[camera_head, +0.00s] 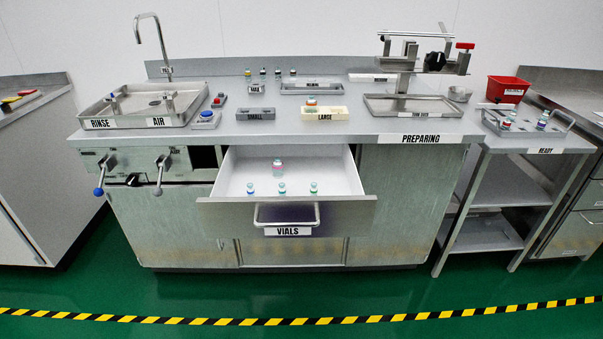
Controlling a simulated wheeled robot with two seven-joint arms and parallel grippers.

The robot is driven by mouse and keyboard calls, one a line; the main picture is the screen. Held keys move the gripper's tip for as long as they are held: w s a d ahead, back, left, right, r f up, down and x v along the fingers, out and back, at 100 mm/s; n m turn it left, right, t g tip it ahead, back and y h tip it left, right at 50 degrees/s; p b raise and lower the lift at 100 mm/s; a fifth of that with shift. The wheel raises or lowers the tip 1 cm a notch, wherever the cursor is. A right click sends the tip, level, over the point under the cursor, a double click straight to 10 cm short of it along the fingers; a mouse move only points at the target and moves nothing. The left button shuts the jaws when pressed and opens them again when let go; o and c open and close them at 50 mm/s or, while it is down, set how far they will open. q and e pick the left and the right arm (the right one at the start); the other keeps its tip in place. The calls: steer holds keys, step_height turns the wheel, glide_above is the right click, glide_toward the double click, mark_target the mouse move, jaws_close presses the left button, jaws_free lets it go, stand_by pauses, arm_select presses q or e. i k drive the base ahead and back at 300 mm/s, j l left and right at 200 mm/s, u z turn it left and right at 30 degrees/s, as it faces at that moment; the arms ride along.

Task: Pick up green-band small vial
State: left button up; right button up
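The open drawer labelled VIALS (372,208) holds several small capped vials. A vial with a pink-red band (278,165) stands alone toward the back. In the front row stand a left vial with a bluish band (251,189), a middle vial with a greenish look (281,189) and a right vial with green and reddish tones (313,189). They are too small to tell surely which band is green. Neither of my grippers is in view.
A sink basin (187,113) is at left on the counter. A LARGE holder (340,114) carries one orange-red vial (311,101). Small bottles (263,73) stand at the back. A READY tray (525,132) with vials and a red bin (507,90) are at right. The open drawer juts out over clear floor.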

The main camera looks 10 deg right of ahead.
mark_target(314, 190)
steer(key=i+j+z, duration=0.35)
steer(key=j, duration=0.3)
steer(key=i+j+z, duration=0.3)
steer(key=j, duration=0.45)
steer(key=i+j+z, duration=0.15)
steer(key=j, duration=0.25)
steer(key=i, duration=0.05)
